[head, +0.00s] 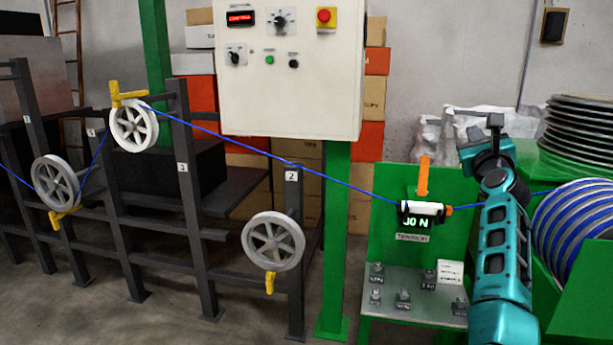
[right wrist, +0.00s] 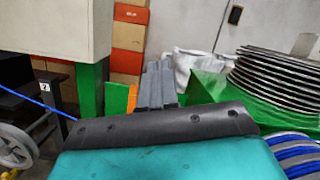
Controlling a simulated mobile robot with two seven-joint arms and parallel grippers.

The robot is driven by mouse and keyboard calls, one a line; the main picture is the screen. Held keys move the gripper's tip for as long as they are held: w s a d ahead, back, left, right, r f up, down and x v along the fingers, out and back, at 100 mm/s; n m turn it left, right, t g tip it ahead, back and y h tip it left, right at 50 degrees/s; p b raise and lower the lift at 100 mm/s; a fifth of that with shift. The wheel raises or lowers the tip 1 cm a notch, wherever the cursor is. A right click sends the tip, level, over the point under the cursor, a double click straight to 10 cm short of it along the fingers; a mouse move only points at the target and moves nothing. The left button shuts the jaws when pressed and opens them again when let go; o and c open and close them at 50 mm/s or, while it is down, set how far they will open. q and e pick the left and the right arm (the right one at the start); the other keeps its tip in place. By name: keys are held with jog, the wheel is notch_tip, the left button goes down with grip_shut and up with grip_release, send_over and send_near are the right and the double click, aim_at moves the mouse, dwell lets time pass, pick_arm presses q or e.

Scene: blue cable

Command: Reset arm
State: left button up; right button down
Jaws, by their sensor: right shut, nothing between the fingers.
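My right arm rises at the right of the head view, in front of the green tension stand. Its gripper (head: 495,122) points up and away; in the right wrist view its grey fingers (right wrist: 160,82) are together and empty. A blue cable (head: 290,163) runs from the left edge past the spoked wheels and through the tension gauge (head: 420,210), which reads "30 N". It passes behind my arm to the blue cable drum (head: 580,230). My left gripper is not in view.
White pulley wheels (head: 134,124) (head: 274,241) sit on a dark metal frame (head: 190,180) at the left. A white control box (head: 290,70) stands on a green post. Stacked discs (head: 580,130) stand at the right.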

jog(key=s+d+f+n+g+h, duration=0.1)
jog(key=d+f+n+g+h, duration=0.15)
jog(key=d+n, duration=1)
jog(key=s+d+f+n+g+h, duration=0.1)
jog(key=d+f+n, duration=0.3)
jog(key=n, duration=1.6)
jog(key=s+a+f+n+g+y, duration=0.1)
jog(key=s+a+f+n+y, duration=0.1)
jog(key=s+a+f, duration=0.6)
jog(key=s+a+f+n+g+y, duration=0.15)
jog(key=a+f, duration=0.35)
jog(key=f, duration=0.7)
jog(key=s+a+f+n+y, duration=0.1)
jog(key=s+a+f+y, duration=0.25)
jog(key=a+f, duration=0.5)
jog(key=s+a+f+g, duration=0.1)
jog(key=s+a+f, duration=0.3)
jog(key=s, duration=0.5)
jog(key=s+a+f+g+y, duration=0.1)
jog(key=s+a+f, duration=0.2)
jog(key=s, duration=0.6)
jog(key=s+a+f+g+y, duration=0.1)
jog(key=s+a+f, duration=0.3)
jog(key=s, duration=0.5)
jog(key=shift+s+a+f+g, duration=0.2)
jog(key=shift+a+f+g, duration=0.15)
jog(key=shift+a, duration=0.65)
